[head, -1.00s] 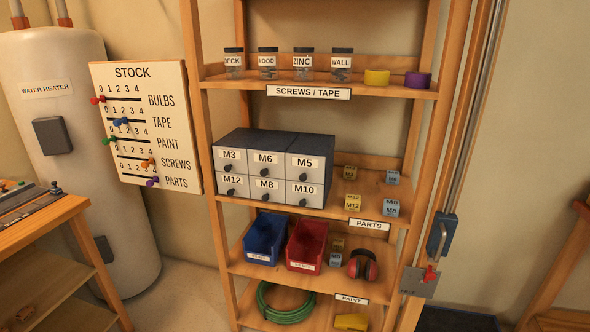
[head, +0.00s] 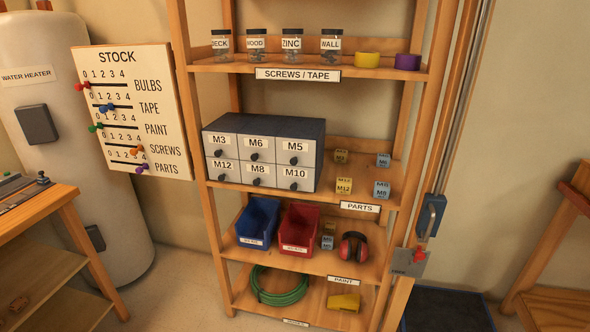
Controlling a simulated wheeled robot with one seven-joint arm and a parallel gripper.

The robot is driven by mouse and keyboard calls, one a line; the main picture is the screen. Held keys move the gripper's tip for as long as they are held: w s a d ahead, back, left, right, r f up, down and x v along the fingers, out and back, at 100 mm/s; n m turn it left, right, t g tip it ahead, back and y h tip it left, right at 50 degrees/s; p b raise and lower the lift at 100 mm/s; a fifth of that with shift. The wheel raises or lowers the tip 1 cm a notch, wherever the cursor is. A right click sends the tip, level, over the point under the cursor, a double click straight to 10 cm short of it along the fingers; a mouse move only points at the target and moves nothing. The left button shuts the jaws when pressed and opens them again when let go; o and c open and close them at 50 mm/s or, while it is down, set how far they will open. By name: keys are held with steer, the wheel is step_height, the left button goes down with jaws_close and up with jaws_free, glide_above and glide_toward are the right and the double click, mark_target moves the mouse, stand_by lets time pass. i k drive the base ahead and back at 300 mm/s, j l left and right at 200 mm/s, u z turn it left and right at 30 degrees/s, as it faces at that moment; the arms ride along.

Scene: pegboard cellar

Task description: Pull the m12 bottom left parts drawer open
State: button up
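The M12 drawer (head: 222,173) is the bottom left drawer of a grey parts cabinet (head: 265,128) on the middle shelf. It has a white M12 label and a small dark knob (head: 219,180). Its front looks flush with the drawers beside it, so it appears closed. The M3 drawer (head: 219,144) is directly above it and the M8 drawer (head: 257,174) is to its right. The M6, M5 and M10 drawers fill the rest of the cabinet front. My gripper is not in view.
The wooden shelf's left post (head: 194,150) stands close left of the cabinet. Small labelled boxes (head: 344,186) sit to its right. Blue (head: 258,221) and red (head: 300,229) bins stand on the shelf below. A workbench (head: 40,230) is at left.

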mark_target(220, 168)
steer(key=i+j, duration=0.2)
steer(key=j, duration=0.25)
steer(key=i+j+z, duration=0.15)
steer(key=j, duration=0.25)
steer(key=i+j, duration=0.2)
steer(key=j, duration=0.25)
steer(key=i+j+z, duration=0.1)
steer(key=j, duration=0.35)
steer(key=i+j, duration=0.2)
steer(key=j, duration=0.25)
steer(key=i+j+z, duration=0.15)
steer(key=j, duration=0.3)
steer(key=i+j, duration=0.15)
steer(key=j, duration=0.35)
steer(key=i+j+z, duration=0.1)
steer(key=j, duration=0.35)
